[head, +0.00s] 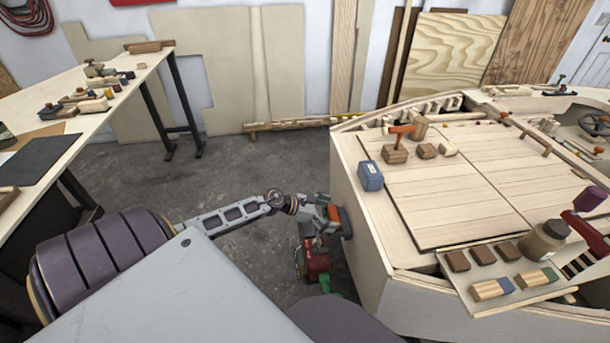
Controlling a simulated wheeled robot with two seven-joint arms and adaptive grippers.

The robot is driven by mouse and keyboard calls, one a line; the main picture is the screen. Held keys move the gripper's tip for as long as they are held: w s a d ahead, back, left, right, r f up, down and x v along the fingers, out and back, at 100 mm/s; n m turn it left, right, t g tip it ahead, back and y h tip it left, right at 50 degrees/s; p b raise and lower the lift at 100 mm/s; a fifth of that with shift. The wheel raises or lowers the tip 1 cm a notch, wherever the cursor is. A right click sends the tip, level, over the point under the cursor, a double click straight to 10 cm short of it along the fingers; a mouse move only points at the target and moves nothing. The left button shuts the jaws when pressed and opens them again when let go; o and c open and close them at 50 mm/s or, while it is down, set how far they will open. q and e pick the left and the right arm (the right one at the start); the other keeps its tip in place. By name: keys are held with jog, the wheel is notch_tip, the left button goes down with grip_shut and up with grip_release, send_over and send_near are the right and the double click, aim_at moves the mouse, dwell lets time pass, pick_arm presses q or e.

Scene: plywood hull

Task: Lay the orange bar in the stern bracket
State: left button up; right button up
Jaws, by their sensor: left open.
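A small orange bar (333,213) shows at the hull's near left end, beside the fingers of my left gripper (326,217). A dark grey fitting (345,224), which looks like the stern bracket, sticks out from the plywood hull's end wall (352,205) next to the bar. My left gripper is open around or just beside the bar; its fingers hide part of it. I cannot tell whether the bar rests fully in the bracket. My right gripper is not in view.
A red and green object (314,263) is below my left gripper. The hull's deck (440,215) carries a blue box (370,176), a mallet (396,153) and several blocks. A tray (540,292) holds more blocks. A workbench (140,62) stands left; open floor (225,170) lies between.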

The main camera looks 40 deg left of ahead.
pick_arm(q)
jog(key=shift+s+a+r, duration=0.3)
jog(key=shift+s+a, duration=0.15)
jog(key=shift+s, duration=0.05)
jog(key=shift+s+a+r, duration=0.25)
jog(key=shift+s+a, duration=0.15)
jog(key=shift+s, duration=0.1)
jog(key=p+v, duration=0.1)
jog(key=v, duration=0.7)
jog(key=shift+s+a+r, duration=0.2)
jog(key=shift+a, duration=0.05)
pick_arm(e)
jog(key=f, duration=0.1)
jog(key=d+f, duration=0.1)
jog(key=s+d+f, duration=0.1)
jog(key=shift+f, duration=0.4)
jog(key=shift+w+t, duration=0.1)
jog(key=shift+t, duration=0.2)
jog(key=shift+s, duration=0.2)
